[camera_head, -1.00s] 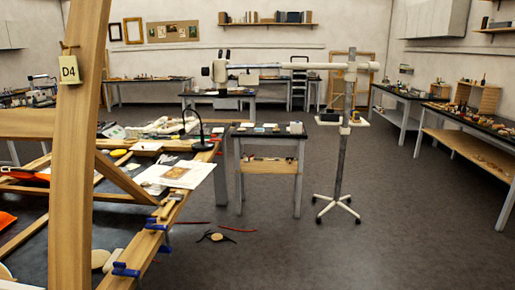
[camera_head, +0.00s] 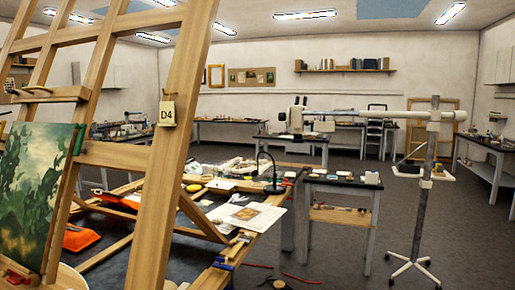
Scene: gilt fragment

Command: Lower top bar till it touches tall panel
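A large wooden easel (camera_head: 172,120) with a tag marked D4 (camera_head: 167,112) fills the left side of the head view. A tall painted panel (camera_head: 36,185), a green landscape, stands on it at the far left, partly cut off by the picture edge. A wooden crossbar (camera_head: 45,95) with a small handle-like piece lies a little above the panel's top edge. Another wooden bar (camera_head: 112,156) runs beside the panel to the upright. Neither of my grippers is in view.
Behind the easel, a work table (camera_head: 262,222) holds papers, a black lamp and tools. A small side table (camera_head: 345,190) and a wheeled stand (camera_head: 424,200) with a long horizontal arm are to the right. The floor at the right front is clear.

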